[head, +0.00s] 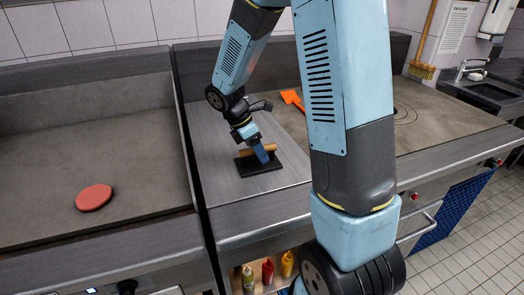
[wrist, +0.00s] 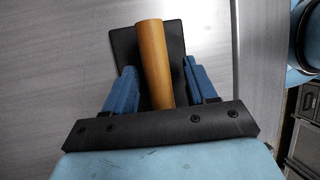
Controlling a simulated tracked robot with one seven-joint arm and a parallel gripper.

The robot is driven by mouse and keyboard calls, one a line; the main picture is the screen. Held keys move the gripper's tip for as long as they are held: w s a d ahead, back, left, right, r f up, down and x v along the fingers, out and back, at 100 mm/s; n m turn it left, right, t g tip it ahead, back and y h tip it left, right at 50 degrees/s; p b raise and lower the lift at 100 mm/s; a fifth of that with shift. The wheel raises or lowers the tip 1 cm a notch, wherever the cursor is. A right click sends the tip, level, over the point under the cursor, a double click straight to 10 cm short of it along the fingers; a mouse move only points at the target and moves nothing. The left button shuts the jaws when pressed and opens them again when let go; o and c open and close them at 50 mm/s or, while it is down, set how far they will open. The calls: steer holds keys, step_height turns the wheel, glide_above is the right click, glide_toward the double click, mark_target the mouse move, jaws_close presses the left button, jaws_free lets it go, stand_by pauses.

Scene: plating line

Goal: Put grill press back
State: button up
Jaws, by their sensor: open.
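The grill press has a black plate and a wooden handle. In the head view the press (head: 259,168) lies flat on the steel counter between the two cooking surfaces. My gripper (head: 264,155) is down over it, by the handle. In the wrist view the wooden handle (wrist: 154,65) of the press runs between the two blue fingers of my gripper (wrist: 160,88). The fingers are open, with gaps on both sides of the handle. Part of the black plate is hidden behind the handle and fingers.
A red patty (head: 94,197) lies on the griddle (head: 60,150) at left. An orange spatula (head: 292,100) lies behind the press, partly hidden by my arm. Several sauce bottles (head: 267,270) stand on a shelf below. The steel counter (head: 220,185) around the press is clear.

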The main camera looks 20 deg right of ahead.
steer(key=v, duration=1.2)
steer(key=s+d+r+m+t+y, duration=0.2)
steer(key=s+d+r+m+t, duration=0.1)
steer(key=s+m, duration=0.6)
steer(key=s+d+r+m+t+y, duration=0.2)
steer(key=s+r+m, duration=0.6)
steer(key=s, duration=0.4)
steer(key=d+m+t, duration=0.1)
steer(key=t, duration=0.1)
steer(key=shift+s+t+y, duration=0.3)
steer(key=shift+t, duration=0.1)
